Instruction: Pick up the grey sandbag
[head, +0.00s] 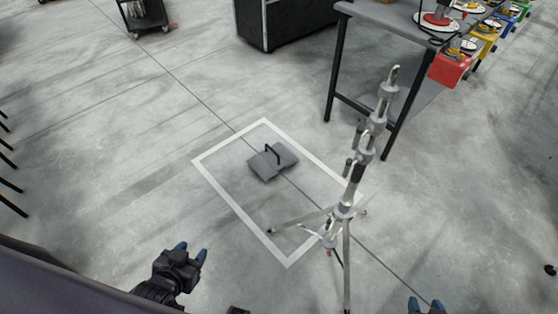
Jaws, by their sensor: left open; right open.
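The grey sandbag (264,167) lies on the concrete floor inside a white taped rectangle (226,190). A dark handle strap (273,151) stands up from its middle. My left gripper (191,253) is open and empty at the lower left, apart from the sandbag and nearer to me. My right gripper (426,304) shows only its blue fingertips at the bottom edge, right of the stand. It is open, and the rest of it is out of frame.
A silver light stand (357,172) stands right of the sandbag, its legs reaching into the rectangle. A table (408,22) with coloured bins (449,69) is at the upper right. A black case (284,22) and cart (145,15) are at the back. The floor left of the rectangle is clear.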

